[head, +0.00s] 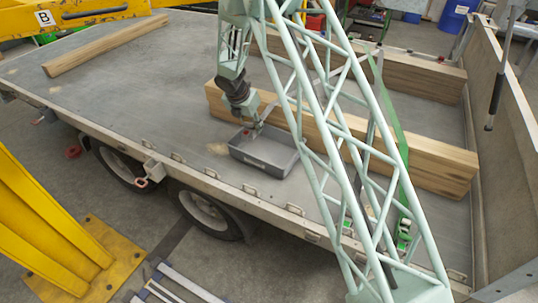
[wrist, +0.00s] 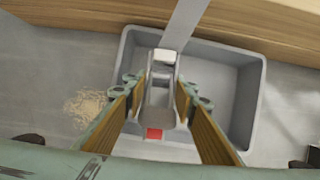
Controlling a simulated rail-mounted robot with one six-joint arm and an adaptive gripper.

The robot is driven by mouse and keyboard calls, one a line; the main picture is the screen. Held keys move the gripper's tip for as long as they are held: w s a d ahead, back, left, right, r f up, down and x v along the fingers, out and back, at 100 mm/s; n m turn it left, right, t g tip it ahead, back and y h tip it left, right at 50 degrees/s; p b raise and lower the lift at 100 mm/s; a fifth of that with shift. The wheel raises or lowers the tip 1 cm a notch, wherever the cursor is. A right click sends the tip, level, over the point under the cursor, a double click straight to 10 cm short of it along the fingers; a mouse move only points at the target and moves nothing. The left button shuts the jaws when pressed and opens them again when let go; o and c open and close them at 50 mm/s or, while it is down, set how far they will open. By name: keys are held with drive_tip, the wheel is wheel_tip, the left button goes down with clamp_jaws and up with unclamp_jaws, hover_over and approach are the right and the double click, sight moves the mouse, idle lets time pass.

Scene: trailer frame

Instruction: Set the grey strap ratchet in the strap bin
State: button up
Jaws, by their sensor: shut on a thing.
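The grey strap ratchet (wrist: 158,103), with a red part at its near end, is between the fingers of my gripper (wrist: 161,92) in the wrist view. My gripper is shut on it, and a grey strap (wrist: 186,25) runs from it toward the top of that view. The strap bin (wrist: 248,95) is a shallow grey open tray, also in the head view (head: 258,165). The ratchet is over the left part of the bin; its exact height above the bin floor is unclear. In the head view my gripper (head: 257,124) points down at the bin's back left.
A long timber beam (head: 430,158) lies just behind the bin on the trailer deck (head: 150,90). Another beam (head: 400,75) lies farther back. A green strap (head: 391,110) hangs over the beams at right. Pale shavings (wrist: 88,107) lie left of the bin.

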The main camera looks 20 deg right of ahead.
drive_tip(key=shift+f, duration=0.1)
drive_tip(key=b, duration=0.2)
hover_over(256, 147)
drive_tip(key=s+a, duration=0.1)
drive_tip(key=shift+s+f, duration=0.15)
drive_tip(key=shift+f, duration=2.85)
drive_tip(key=shift+f, duration=1.85)
drive_tip(key=shift+f+b, duration=0.15)
drive_tip(key=shift+b, duration=0.15)
drive_tip(key=o, duration=0.6)
drive_tip(key=shift+c, duration=0.2)
drive_tip(key=o, duration=0.5)
drive_tip(key=shift+c, duration=0.2)
